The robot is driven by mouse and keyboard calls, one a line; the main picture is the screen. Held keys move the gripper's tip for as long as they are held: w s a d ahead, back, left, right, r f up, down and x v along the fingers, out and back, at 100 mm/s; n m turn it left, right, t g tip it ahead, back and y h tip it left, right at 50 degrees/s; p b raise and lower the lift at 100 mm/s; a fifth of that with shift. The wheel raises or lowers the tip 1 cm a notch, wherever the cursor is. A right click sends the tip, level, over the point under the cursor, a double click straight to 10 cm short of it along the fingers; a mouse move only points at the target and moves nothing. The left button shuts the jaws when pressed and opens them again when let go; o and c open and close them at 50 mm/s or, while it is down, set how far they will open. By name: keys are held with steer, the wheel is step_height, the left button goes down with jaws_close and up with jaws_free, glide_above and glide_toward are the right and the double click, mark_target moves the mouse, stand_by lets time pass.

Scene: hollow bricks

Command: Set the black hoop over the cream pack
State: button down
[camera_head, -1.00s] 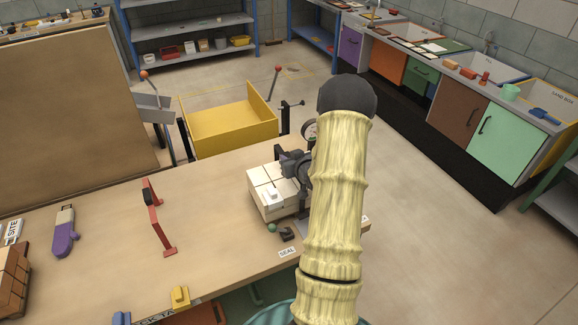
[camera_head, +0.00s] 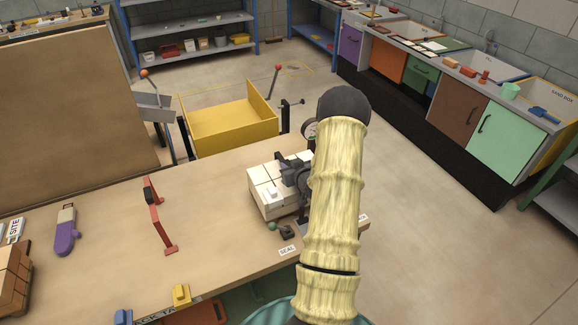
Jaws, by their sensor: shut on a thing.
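The cream pack (camera_head: 264,203), a stack of pale bricks, stands on the wooden table in the middle, with a small pale block on top. My gripper (camera_head: 284,176) is at the pack's right upper side, partly behind my yellow-sleeved arm. Its dark jaws are shut on a dark thing, which I take for the black hoop; its outline merges with the jaws. I cannot tell whether the hoop is around the pack or only beside it. The pack's right side is hidden by my gripper and arm.
A small black piece (camera_head: 288,232) and a green ball (camera_head: 272,226) lie in front of the pack near the SEAL label. A yellow tray (camera_head: 232,132) is behind the table. The table between stand and pack is clear.

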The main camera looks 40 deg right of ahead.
steer(key=shift+f, duration=0.2)
steer(key=c, duration=1.3)
jaws_free()
steer(key=shift+r, duration=0.1)
steer(key=shift+o, duration=0.2)
steer(key=shift+r, duration=0.15)
steer(key=shift+s, duration=0.25)
steer(key=b+v, duration=0.3)
steer(key=v, duration=0.8)
steer(key=shift+s, duration=0.3)
